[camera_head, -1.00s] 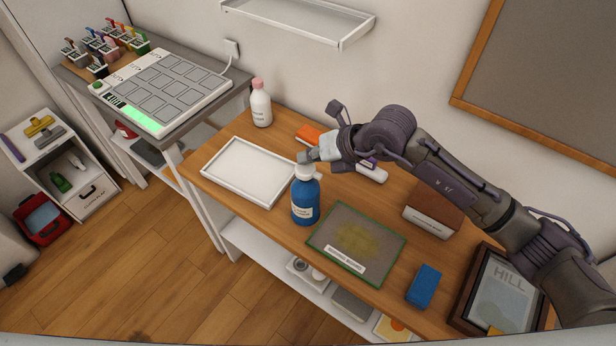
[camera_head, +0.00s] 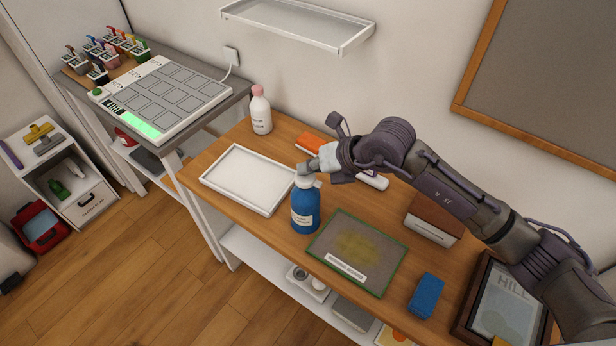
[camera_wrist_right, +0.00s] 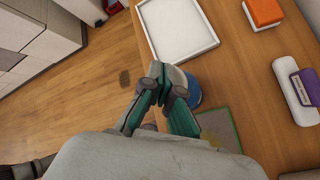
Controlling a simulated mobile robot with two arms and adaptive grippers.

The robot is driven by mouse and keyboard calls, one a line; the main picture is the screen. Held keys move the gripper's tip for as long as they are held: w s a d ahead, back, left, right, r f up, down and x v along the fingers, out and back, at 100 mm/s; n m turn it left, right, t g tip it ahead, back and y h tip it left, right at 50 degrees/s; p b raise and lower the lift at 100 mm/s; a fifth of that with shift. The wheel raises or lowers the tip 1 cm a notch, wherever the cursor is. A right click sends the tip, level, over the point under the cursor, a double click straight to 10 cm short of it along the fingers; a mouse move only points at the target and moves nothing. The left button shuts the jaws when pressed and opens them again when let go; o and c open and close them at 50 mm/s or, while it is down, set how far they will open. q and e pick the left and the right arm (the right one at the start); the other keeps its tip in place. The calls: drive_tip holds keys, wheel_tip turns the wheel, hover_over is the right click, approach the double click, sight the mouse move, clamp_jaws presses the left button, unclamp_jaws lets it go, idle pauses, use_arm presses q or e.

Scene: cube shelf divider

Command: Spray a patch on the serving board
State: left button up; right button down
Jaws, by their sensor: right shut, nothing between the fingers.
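The serving board (camera_head: 385,272) is a dark rectangle with a green edge, a yellowish patch (camera_head: 358,248) in its middle and a white label at its front. It lies on the wooden table; a corner of it shows in the right wrist view (camera_wrist_right: 219,126). A blue bottle (camera_head: 305,209) with a white top stands upright just left of the board. My right gripper (camera_head: 302,170) is shut and empty at the bottle's top, its fingertips (camera_wrist_right: 166,74) overlapping the bottle in the wrist view. I cannot tell whether they touch. My left gripper is not in view.
A white tray (camera_head: 204,179) lies left of the bottle. A white bottle with a pink cap (camera_head: 261,112) stands behind it. A blue sponge (camera_head: 426,296), a brown box (camera_head: 434,221) and a framed picture (camera_head: 505,310) are to the right. A wall shelf (camera_head: 290,22) hangs above.

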drive_tip(key=shift+f, duration=0.15)
idle(0.4)
drive_tip(key=shift+f+b, duration=0.4)
drive_tip(key=shift+b, duration=0.1)
drive_tip(key=shift+s, duration=0.1)
drive_tip(key=shift+r, duration=0.35)
drive_tip(key=shift+r+p, duration=0.15)
drive_tip(key=shift+p, duration=0.15)
drive_tip(key=shift+r+p, duration=1.9)
drive_tip(key=shift+r, duration=1.1)
